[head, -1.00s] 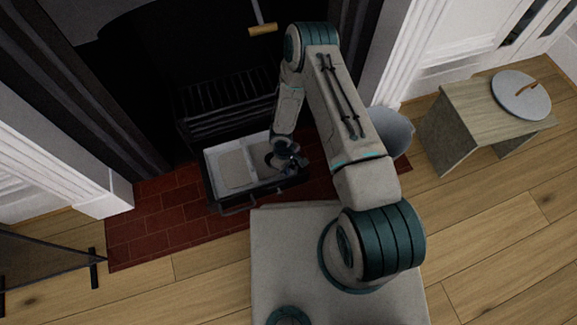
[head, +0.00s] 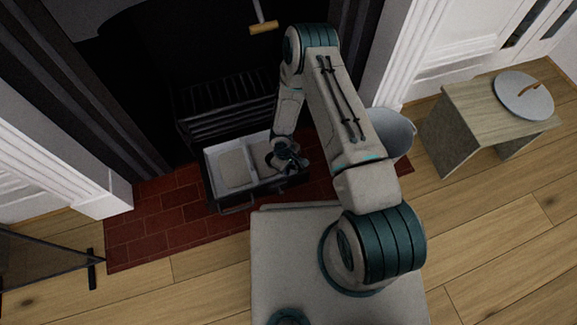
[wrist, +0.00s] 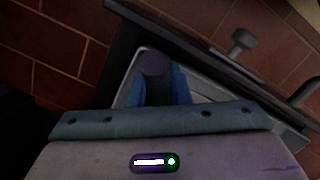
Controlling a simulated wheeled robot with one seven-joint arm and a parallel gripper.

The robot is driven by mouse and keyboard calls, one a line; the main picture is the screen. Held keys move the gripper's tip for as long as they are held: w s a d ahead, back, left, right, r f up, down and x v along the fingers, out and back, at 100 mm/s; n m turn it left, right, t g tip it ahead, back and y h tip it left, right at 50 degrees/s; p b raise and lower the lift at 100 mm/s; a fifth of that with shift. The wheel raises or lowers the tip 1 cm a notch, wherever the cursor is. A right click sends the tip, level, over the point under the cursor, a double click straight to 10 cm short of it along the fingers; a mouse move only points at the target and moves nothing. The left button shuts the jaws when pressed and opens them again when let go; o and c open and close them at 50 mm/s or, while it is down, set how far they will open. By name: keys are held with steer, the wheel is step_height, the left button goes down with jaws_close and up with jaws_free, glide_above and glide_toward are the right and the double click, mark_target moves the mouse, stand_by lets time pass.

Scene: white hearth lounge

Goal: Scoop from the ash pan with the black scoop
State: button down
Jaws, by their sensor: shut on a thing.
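The ash pan (head: 212,172) is a pale tray with a dark front, pulled out below the grate. A flat patch of grey ash (head: 238,168) lies in its left part. My gripper (head: 286,158) is over the pan's right part. In the wrist view, its blue fingers are shut on the dark round handle of the black scoop (wrist: 155,62). A dark patch beside the gripper in the head view may be the scoop's bowl. My gripper and wrist hide most of the scoop, and I cannot tell whether it holds ash.
A grey bucket (head: 394,133) stands right of the pan, partly behind my arm. A wooden bench (head: 465,115) at the right carries a round grey lid (head: 522,98). The grate (head: 225,108) rises behind the pan. A dark screen (head: 45,262) stands at the left on clear floor.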

steer(key=shift+s+d+f, duration=0.2)
steer(key=shift+s+f, duration=0.2)
steer(key=shift+f, duration=0.1)
steer(key=shift+w+a+r+p, duration=0.1)
steer(key=shift+r+p, duration=2.2)
steer(key=shift+r, duration=1.15)
